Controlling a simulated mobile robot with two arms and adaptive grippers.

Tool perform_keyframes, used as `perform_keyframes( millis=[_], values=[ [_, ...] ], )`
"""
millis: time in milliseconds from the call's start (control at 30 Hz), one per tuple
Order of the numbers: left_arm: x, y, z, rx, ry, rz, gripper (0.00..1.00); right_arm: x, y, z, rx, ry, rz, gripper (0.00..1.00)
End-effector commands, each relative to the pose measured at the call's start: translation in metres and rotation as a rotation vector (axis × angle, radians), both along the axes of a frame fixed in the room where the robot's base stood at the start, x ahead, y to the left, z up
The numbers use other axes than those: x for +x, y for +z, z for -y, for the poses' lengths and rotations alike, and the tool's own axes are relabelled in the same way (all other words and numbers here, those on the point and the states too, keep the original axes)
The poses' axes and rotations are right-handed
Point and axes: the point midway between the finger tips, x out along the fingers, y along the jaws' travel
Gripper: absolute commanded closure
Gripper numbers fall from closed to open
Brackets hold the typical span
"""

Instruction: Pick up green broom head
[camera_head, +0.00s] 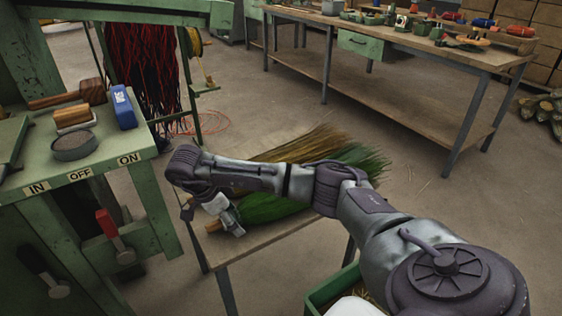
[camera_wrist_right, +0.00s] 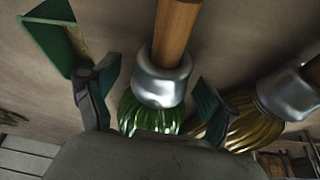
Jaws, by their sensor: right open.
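The green broom head (camera_head: 268,208) lies on a small table (camera_head: 262,250), partly hidden by my right arm. In the right wrist view, the green broom head (camera_wrist_right: 150,117) shows green bristles, a silver collar and a wooden handle stub. My right gripper (camera_head: 232,222) is low over the collar end of the broom head. In the wrist view its two fingers (camera_wrist_right: 157,86) are open, one on each side of the collar, with gaps visible. My left gripper is not in view.
A straw-coloured broom head (camera_wrist_right: 245,122) lies close to the right of the green one in the wrist view. A green machine (camera_head: 105,158) with levers stands at left, a blue box (camera_head: 123,108) on it. A long workbench (camera_head: 395,50) stands behind. A green bin (camera_head: 330,288) is at front.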

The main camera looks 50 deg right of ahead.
Motion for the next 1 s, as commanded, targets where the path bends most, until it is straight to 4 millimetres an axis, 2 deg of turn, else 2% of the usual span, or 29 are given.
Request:
perform_keyframes(
  millis=[200,600,700,1000],
  values=[
    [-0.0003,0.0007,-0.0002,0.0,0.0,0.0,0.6,0.0,-0.0003,0.0005,0.0,0.0,0.001,0.16],
    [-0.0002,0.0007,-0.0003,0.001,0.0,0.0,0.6,0.0,-0.0002,0.0003,0.0,0.0,0.0,0.82],
    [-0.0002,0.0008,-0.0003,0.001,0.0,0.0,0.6,0.0002,0.0005,0.0006,-0.001,-0.001,0.001,0.95],
    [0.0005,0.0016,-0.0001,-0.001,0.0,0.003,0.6,0.0003,0.0043,0.0006,0.0,-0.001,0.001,0.95]
  ],
)
